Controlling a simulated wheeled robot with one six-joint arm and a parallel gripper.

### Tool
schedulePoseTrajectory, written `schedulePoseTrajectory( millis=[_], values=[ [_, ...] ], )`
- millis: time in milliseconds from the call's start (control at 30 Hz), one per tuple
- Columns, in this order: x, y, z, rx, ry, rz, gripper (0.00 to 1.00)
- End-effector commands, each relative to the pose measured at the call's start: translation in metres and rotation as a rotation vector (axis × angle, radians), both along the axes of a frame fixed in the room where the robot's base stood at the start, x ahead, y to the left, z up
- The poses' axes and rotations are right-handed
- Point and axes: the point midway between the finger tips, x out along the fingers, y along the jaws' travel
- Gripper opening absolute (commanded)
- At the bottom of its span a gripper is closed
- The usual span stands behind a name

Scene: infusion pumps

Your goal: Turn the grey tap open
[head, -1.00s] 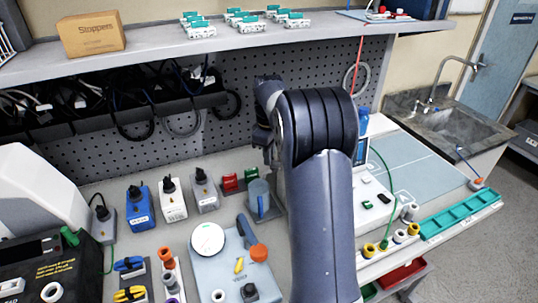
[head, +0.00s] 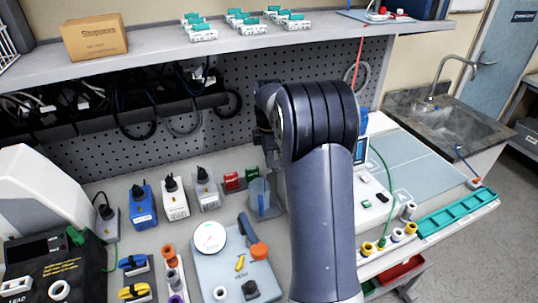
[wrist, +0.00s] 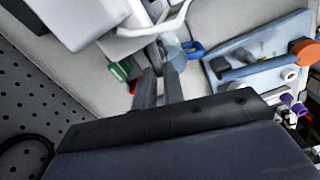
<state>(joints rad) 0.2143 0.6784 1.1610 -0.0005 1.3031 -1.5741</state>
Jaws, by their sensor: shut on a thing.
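My gripper (wrist: 160,70) shows in the wrist view with its two dark fingers close together, shut on a small grey part at their tips. This part looks like the grey tap (wrist: 170,42), though its shape is partly hidden by the fingers. A blue part lies just right of it. In the head view my arm covers the fingertips and the tap, beside a grey-blue cylinder (head: 260,195). I cannot tell the tap's angle.
A pale blue panel (head: 205,268) with a round gauge (head: 209,237), an orange knob (head: 259,251) and a yellow lever stands in front. Red and green blocks (head: 242,180) lie behind the cylinder. A shelf (head: 150,62) runs above, before a pegboard.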

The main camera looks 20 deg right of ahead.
Motion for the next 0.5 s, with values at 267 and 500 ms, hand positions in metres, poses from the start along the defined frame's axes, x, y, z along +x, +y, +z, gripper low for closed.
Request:
schedulePoseTrajectory(
  millis=[267, 500],
  values=[
    [-0.0021, 0.0004, 0.0017, 0.001, -0.003, 0.152, 0.00],
    [-0.0030, 0.0004, 0.0014, 0.000, -0.004, 0.211, 0.00]
  ],
)
